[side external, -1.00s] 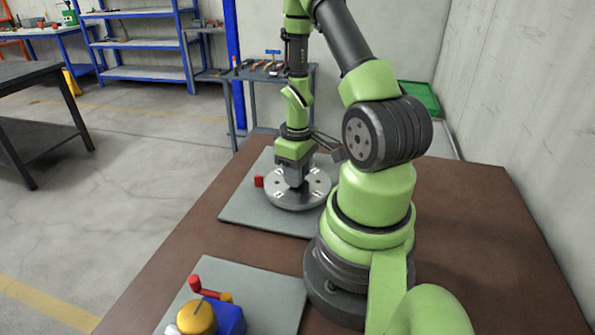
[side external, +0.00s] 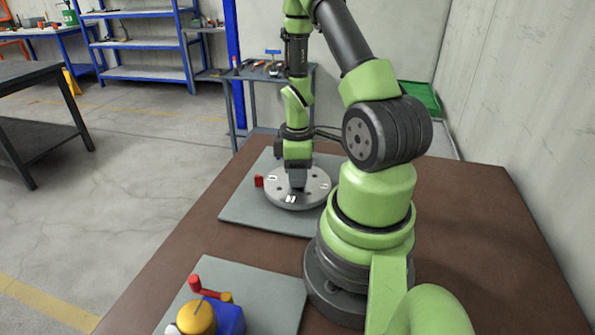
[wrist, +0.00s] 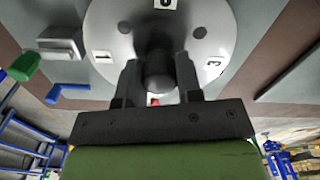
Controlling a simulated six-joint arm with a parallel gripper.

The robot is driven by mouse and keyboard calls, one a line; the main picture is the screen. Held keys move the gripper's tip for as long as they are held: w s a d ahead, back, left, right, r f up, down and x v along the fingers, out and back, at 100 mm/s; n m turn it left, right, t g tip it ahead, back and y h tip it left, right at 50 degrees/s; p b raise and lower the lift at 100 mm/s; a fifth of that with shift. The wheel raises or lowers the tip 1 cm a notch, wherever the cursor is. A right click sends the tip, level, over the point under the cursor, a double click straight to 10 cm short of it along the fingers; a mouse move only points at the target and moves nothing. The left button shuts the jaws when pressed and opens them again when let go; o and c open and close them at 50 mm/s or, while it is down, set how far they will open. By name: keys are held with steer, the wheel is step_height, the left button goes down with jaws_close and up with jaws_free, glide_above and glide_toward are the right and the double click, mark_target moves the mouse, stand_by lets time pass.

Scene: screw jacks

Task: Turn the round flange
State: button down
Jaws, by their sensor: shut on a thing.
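The round flange (side external: 315,190) is a light grey disc with dark holes and white number labels, lying flat on the far grey plate (side external: 250,215). In the wrist view the flange (wrist: 215,25) fills the top, with labels including 1 and 3 showing. My gripper (side external: 298,184) points straight down over the flange's middle. In the wrist view my gripper (wrist: 158,65) has its two fingers on either side of a dark round hub (wrist: 157,68) at the flange's centre, shut on it. The hub is hidden by the fingers in the side view.
A small red block (side external: 259,182) stands at the flange's left edge. The brown table (side external: 465,230) is clear at right.

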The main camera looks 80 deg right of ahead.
steer(key=c, duration=0.8)
jaws_free()
steer(key=shift+r, duration=0.15)
step_height(320, 180, up, 10)
steer(key=shift+f, duration=0.1)
